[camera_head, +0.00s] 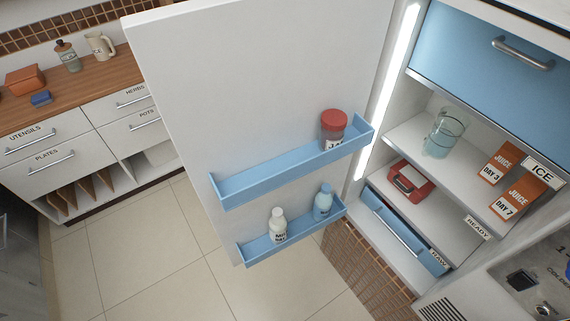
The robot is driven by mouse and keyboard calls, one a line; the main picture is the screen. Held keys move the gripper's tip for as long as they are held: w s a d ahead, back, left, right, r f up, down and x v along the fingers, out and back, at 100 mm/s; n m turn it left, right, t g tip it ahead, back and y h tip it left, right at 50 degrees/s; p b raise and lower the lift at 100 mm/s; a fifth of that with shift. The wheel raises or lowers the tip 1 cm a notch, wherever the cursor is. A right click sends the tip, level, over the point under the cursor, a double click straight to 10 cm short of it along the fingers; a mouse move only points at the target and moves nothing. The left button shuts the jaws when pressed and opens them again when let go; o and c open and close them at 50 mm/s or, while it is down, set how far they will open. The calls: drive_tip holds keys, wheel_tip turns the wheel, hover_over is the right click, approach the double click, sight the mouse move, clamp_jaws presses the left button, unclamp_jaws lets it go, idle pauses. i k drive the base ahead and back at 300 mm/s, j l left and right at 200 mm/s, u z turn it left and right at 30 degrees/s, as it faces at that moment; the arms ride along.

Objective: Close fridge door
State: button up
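The fridge door (230,75) stands wide open. Its white inner face shows, with two blue shelves on it. The upper door shelf (262,177) holds a jar with a red lid (333,128). The lower door shelf (262,247) holds a white bottle (278,226) and a light blue bottle (323,203). The fridge interior (405,140) is exposed at the right, with a bright light strip (388,92) along its edge near the door. My gripper is not in view. The door's outer face and handle are hidden.
Inside the fridge are a glass pitcher (444,132), a red box (410,181), orange juice cartons (503,165) and a blue drawer (403,232). A wooden counter (100,75) with white drawers stands at the left. The tiled floor (150,255) is clear.

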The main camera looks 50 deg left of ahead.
sight(241, 90)
drive_tip(key=k+j+z, duration=0.1)
drive_tip(key=k+j, duration=0.2)
drive_tip(key=j, duration=0.3)
drive_tip(key=k+j+z, duration=0.15)
drive_tip(key=k+j, duration=0.15)
drive_tip(key=j, duration=0.25)
drive_tip(key=k+j+z, duration=0.1)
drive_tip(key=k+j, duration=0.25)
drive_tip(key=j, duration=0.2)
drive_tip(key=k+j+z, duration=0.1)
drive_tip(key=k+j, duration=0.3)
drive_tip(key=k+j+z, duration=0.2)
drive_tip(key=j, duration=1.45)
drive_tip(key=i+j+u, duration=0.2)
drive_tip(key=j, duration=0.15)
drive_tip(key=j+u, duration=0.15)
drive_tip(key=j, duration=0.15)
